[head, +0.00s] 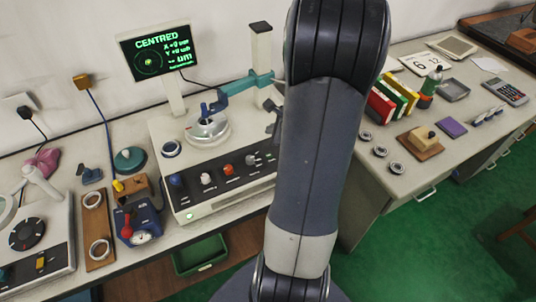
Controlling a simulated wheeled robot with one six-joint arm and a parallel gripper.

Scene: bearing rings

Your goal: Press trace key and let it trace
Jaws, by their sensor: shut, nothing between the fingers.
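The measuring instrument (162,137) is a pale box with a sloped black front panel (190,213) at centre left. The screen (157,50) reads CENTRED. My arm covers the panel's right end. My gripper is not identifiable; a small dark part shows beside the arm.
Left of the instrument are a wooden board (98,255) with rings, a blue dial gauge (138,222) and another device (40,243). A green bin (200,254) sits below. The right bench (385,208) holds loose rings, coloured books and a calculator (505,91).

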